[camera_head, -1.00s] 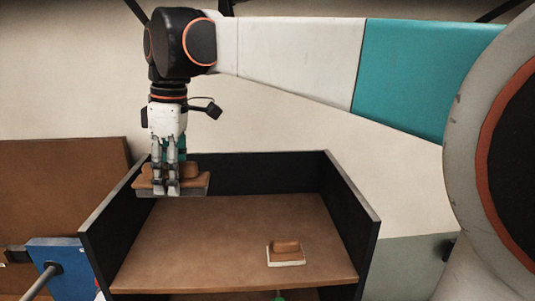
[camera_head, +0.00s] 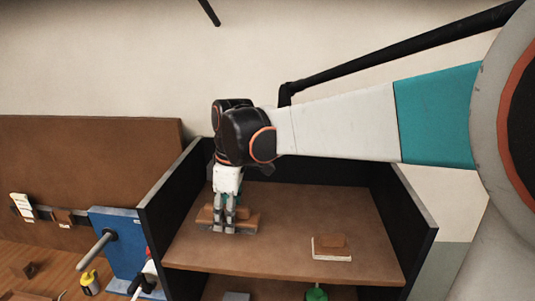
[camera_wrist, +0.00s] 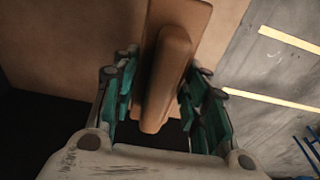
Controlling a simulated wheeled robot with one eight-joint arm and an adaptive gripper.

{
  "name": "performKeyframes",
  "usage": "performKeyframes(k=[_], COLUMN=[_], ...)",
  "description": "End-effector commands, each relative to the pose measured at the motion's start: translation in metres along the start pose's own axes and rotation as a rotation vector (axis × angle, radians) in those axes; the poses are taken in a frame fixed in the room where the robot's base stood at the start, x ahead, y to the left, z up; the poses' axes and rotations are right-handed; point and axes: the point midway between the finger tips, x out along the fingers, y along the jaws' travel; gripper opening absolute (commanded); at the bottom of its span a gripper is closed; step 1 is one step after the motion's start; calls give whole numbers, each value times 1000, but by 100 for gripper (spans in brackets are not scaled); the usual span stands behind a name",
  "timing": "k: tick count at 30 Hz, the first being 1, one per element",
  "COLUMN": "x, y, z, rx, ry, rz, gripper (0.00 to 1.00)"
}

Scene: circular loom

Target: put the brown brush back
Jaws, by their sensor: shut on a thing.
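The brown brush (camera_head: 248,219) has a raised brown handle on a flat brown back, with a grey underside. My gripper (camera_head: 233,229) is shut on its handle, over the left part of the brown shelf top. The brush looks level and at or very near the surface; I cannot tell whether it touches. In the wrist view, the brush handle (camera_wrist: 166,75) lies between the fingers of my gripper (camera_wrist: 160,100), with the flat back behind it. The fingers hide the middle of the brush in the head view.
The shelf top (camera_head: 285,255) has black walls (camera_head: 400,215) at the left, back and right. A brown block on a white base (camera_head: 331,247) sits on its right part. A green object (camera_head: 316,292) shows below. A blue panel with a grey rod (camera_head: 120,250) stands to the left.

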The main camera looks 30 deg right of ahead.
Motion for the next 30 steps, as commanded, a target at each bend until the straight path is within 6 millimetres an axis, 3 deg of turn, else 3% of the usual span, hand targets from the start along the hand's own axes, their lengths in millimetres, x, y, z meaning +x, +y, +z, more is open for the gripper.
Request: performKeyframes(k=[12, 24, 25, 27, 30], x=[39, 45, 45, 44, 44], y=[-2, -2, -3, -3, -3], z=[6, 6, 6, 6, 6], rx=[-1, -1, -1, -1, -1], ry=[0, 0, 0, 0, 0], rz=[0, 0, 0, 0, 0], gripper=[15, 15, 45, 61, 61])
